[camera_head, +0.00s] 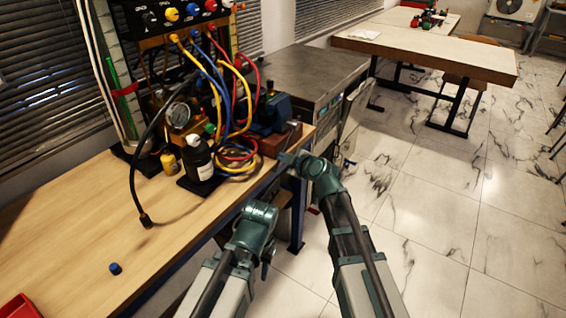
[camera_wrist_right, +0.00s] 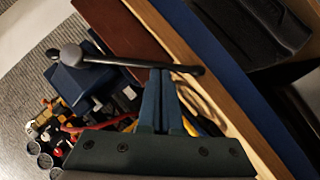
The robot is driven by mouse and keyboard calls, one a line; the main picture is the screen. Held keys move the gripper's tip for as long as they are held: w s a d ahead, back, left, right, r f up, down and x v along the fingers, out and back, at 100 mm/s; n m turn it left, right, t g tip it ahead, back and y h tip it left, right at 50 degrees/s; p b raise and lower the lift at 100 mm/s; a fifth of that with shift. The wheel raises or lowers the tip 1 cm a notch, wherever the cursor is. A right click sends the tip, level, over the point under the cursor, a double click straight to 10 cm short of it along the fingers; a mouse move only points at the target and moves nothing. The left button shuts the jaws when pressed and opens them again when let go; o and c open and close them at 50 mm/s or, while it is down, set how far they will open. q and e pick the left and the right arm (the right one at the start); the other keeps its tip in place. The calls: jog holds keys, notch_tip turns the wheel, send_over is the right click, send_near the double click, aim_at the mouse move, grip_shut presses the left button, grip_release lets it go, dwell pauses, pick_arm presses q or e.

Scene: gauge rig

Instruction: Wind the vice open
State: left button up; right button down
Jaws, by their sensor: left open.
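The blue vice (camera_head: 270,112) stands on a red-brown block at the right end of the wooden bench. In the right wrist view the vice (camera_wrist_right: 92,82) shows at the left, and its dark handle bar (camera_wrist_right: 120,61) runs from a round hub at the left to a rounded end at the right. My right gripper (camera_wrist_right: 165,72) has its two fingers close together, with their tips at the handle bar. The bar runs across the tips; I cannot tell if they touch it. My left gripper (camera_head: 266,262) is open, low in front of the bench edge, away from the vice.
A gauge (camera_head: 179,114), coloured hoses (camera_head: 240,85) and a black bottle (camera_head: 198,160) crowd the bench left of the vice. A blue cap (camera_head: 115,268) and a red tray (camera_head: 18,307) lie at the near left. A grey cabinet (camera_head: 310,70) stands behind the vice.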

pick_arm(q)
jog(key=shift+w+a+f+b, duration=0.15)
jog(key=shift+f+b, duration=0.4)
jog(key=shift+f, duration=0.4)
pick_arm(e)
jog(key=shift+w+f, duration=0.6)
jog(key=shift+f, duration=0.2)
jog(key=shift+d, duration=0.1)
jog(key=shift+s, duration=0.1)
